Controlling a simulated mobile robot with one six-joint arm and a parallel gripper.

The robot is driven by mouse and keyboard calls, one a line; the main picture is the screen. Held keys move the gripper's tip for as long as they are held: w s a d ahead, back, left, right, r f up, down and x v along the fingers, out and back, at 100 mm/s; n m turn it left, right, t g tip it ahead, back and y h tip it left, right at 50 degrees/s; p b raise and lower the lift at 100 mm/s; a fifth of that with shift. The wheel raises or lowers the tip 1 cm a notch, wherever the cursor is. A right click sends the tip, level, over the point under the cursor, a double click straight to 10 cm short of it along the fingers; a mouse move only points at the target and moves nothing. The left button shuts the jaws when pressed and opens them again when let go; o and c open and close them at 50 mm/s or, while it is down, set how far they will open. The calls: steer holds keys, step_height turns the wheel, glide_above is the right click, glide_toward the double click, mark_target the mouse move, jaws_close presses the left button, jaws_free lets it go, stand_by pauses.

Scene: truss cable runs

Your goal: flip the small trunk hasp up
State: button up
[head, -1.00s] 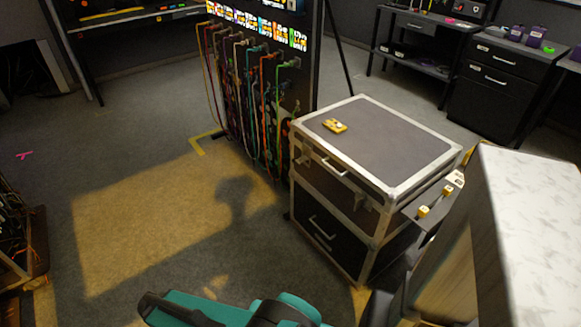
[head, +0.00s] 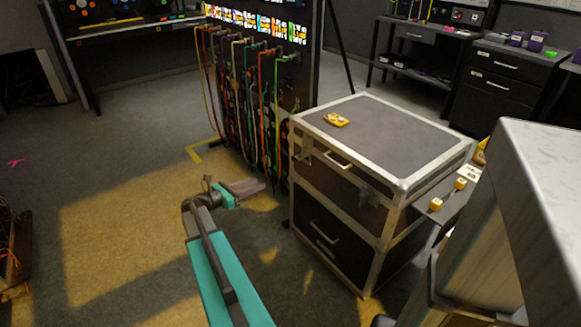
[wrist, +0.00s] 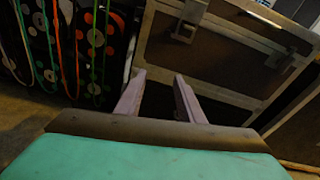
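The trunk (head: 400,135) is a dark case with silver metal edges, standing at the right of centre in the head view. Its front has one metal hasp (head: 304,153) near the left corner and another hasp (head: 369,194) near the right corner; I cannot tell their exact positions. In the wrist view a metal hasp (wrist: 187,24) hangs on the trunk's brown front, near the top. My gripper (head: 252,186) is in front and left of the trunk, apart from it. In the wrist view its two pinkish fingers (wrist: 159,76) are spread with nothing between them.
A yellow object (head: 336,120) lies on the trunk lid. A rack with hanging coloured cables (head: 245,110) stands close behind and left of my gripper.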

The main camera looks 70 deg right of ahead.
mark_target(292, 158)
steer(key=shift+n+g+h, duration=0.4)
steer(key=shift+g, duration=0.2)
steer(key=d+r, duration=0.1)
steer(key=s+d+r, duration=0.1)
steer(key=d+r, duration=0.2)
steer(key=shift+s+b, duration=0.3)
steer(key=shift+s, duration=0.1)
steer(key=b+x, duration=0.2)
steer(key=x, duration=1.1)
steer(key=shift+s+d, duration=0.2)
steer(key=shift+d, duration=0.1)
jaws_close()
